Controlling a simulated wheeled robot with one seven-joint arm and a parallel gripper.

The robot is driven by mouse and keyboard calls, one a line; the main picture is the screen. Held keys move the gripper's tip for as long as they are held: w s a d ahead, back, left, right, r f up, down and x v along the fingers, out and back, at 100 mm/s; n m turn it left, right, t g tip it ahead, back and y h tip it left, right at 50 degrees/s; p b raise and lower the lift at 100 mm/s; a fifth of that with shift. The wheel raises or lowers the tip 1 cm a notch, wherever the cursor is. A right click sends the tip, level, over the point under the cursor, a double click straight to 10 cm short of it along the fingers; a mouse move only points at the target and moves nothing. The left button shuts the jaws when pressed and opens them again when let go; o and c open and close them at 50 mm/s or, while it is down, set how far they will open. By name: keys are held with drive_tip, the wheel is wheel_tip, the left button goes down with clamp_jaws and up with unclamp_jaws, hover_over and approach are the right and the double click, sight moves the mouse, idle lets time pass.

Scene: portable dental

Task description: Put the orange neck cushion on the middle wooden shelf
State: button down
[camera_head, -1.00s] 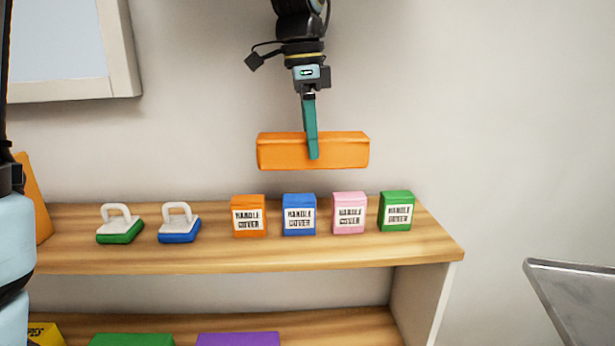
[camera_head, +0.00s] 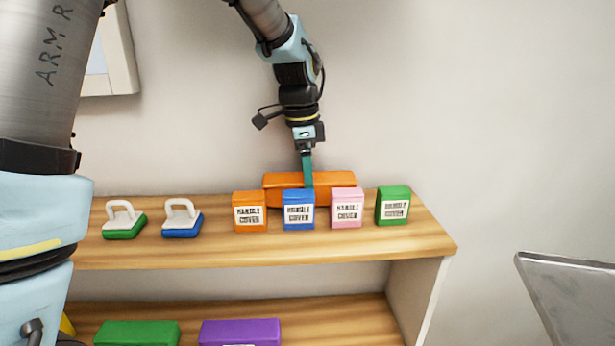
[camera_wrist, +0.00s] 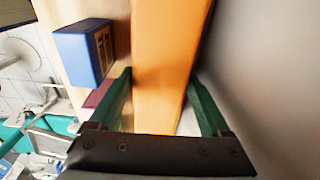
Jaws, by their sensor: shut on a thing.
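The orange neck cushion (camera_head: 333,184) is a long orange block, held level behind the row of handle cover boxes. My gripper (camera_head: 308,184) is shut on it near its middle, from above. In the wrist view the cushion (camera_wrist: 163,65) fills the space between my two green fingers (camera_wrist: 160,105). The wooden shelf (camera_head: 250,252) under it is the upper of two boards in view; I cannot tell whether it is the middle one. The boxes hide the cushion's lower front edge, so I cannot tell whether it touches the board.
Orange (camera_head: 250,212), blue (camera_head: 298,211), pink (camera_head: 346,208) and green (camera_head: 393,206) boxes stand in front of the cushion. Two white-handled blocks (camera_head: 182,219) stand left. The wall is close behind. Green (camera_head: 136,333) and purple (camera_head: 240,331) items lie on the lower board (camera_head: 340,312).

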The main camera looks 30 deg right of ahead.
drive_tip(key=shift+w+f, duration=0.2)
drive_tip(key=shift+f, duration=0.05)
drive_tip(key=shift+c, duration=1.4)
unclamp_jaws()
drive_tip(key=shift+f, duration=0.2)
drive_tip(key=shift+o, duration=1.4)
drive_tip(key=shift+r, duration=0.15)
